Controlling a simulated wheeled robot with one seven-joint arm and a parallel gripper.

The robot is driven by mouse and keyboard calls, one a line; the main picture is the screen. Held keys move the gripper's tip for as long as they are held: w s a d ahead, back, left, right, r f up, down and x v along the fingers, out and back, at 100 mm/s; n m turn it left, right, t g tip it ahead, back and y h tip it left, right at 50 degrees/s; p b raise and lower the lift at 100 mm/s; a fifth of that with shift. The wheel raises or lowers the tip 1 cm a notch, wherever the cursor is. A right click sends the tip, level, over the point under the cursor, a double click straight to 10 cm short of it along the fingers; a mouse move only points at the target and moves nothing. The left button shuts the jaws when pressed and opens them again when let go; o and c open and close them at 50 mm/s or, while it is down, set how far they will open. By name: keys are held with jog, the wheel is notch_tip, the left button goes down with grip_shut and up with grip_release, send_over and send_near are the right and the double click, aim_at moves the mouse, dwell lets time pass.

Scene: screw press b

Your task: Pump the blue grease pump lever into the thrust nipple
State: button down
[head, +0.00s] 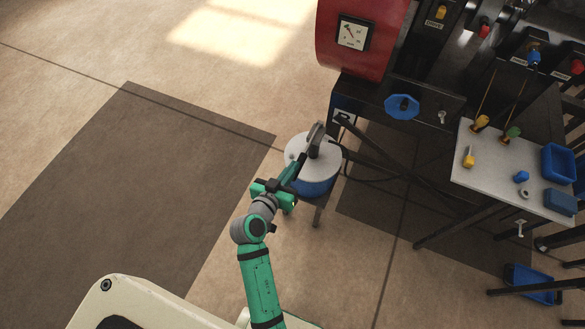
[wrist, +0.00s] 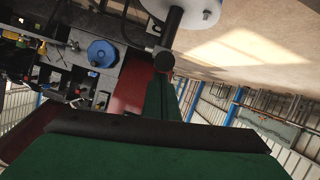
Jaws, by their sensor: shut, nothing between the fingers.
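The grease pump (head: 312,186) is a blue drum with a pale grey lid, standing on a small stand left of the press. A dark post and grey lever (head: 318,131) rise from the lid. In the wrist view the lid (wrist: 199,8) is at the top, with a dark bar ending in a round knob (wrist: 163,61). My gripper (head: 304,158) is shut and empty, its fingers reaching over the lid beside the lever post. In the wrist view its green fingertips (wrist: 162,84) lie just below the knob; I cannot tell whether they touch. I cannot make out the thrust nipple.
The red press housing (head: 362,32) with a gauge stands behind the pump. A blue handwheel (head: 402,106) is on its dark frame. A dark hose (head: 372,178) runs right of the pump. A grey table (head: 485,177) with tools stands at right. The floor at left is clear.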

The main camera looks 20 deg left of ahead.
jog(key=s+a+r, duration=0.1)
jog(key=s+r, duration=0.5)
jog(key=s, duration=0.3)
jog(key=shift+s+a+r, duration=0.25)
jog(key=shift+s+a, duration=0.05)
dwell(0.6)
dwell(0.9)
jog(key=s+d+f+n+g+y, duration=0.1)
jog(key=s+d+f+y, duration=0.2)
jog(key=s+d+f, duration=0.5)
jog(key=s+d+r+m+t+h, duration=0.1)
jog(key=s+d+r+m+t, duration=0.1)
jog(key=s+d+r, duration=0.6)
jog(key=s+d, duration=0.2)
jog(key=s, duration=0.1)
jog(key=shift+d+r+h, duration=0.2)
jog(key=shift+d+h, duration=0.15)
jog(key=shift+h, duration=0.05)
